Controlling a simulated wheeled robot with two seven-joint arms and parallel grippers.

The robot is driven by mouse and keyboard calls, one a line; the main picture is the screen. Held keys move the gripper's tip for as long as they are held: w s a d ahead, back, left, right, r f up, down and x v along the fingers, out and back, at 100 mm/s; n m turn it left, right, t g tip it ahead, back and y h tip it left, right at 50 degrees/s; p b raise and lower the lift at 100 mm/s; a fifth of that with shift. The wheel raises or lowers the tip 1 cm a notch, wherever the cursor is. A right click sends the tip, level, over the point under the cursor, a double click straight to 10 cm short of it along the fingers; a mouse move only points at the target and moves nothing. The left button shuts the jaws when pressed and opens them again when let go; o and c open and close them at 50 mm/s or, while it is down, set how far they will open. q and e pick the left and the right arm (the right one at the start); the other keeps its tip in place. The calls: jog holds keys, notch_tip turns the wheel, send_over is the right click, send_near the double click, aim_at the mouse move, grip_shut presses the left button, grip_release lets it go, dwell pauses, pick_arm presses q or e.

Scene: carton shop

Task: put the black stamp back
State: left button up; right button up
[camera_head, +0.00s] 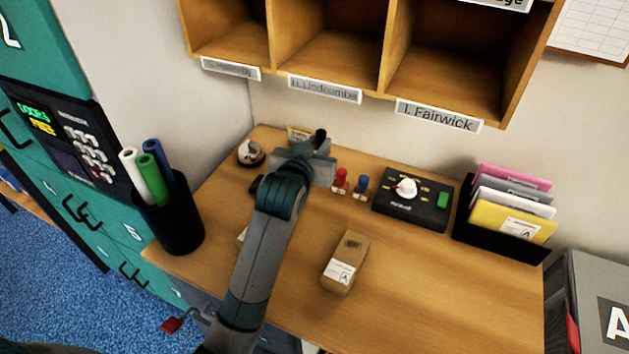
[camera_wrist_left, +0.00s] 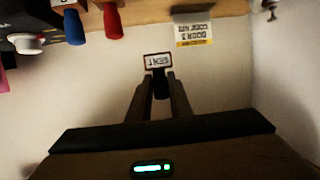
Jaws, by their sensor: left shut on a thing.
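My left gripper (camera_head: 314,152) is over the back of the wooden desk, shut on the black stamp. In the left wrist view, the two fingertips (camera_wrist_left: 160,88) close on the stamp's dark body (camera_wrist_left: 160,83), and its white plate reads SENT. In the head view only a dark knob (camera_head: 320,135) of it shows past the gripper. A red stamp (camera_head: 341,179) and a blue stamp (camera_head: 361,186) stand upright just right of the gripper; both also show in the wrist view, red (camera_wrist_left: 112,20) and blue (camera_wrist_left: 74,26). My right gripper is out of view.
A silver bell (camera_head: 250,153) and a small sign (camera_wrist_left: 192,30) are near the gripper. A black control box (camera_head: 412,199) and file holder (camera_head: 500,237) stand right. A brown parcel (camera_head: 345,262) lies in front, a pen cup (camera_head: 175,220) left. Pigeonholes (camera_head: 330,60) hang above. The right front desk is clear.

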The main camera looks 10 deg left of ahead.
pick_arm(q)
jog(key=shift+s+r, duration=0.1)
jog(key=shift+f, duration=0.45)
notch_tip(320, 180, down, 4)
jog(key=shift+f+p, duration=0.25)
jog(key=shift+p, duration=0.3)
jog(key=shift+f, duration=0.5)
jog(key=shift+f+p, duration=0.35)
jog(key=shift+f, duration=1.5)
jog(key=shift+f, duration=0.15)
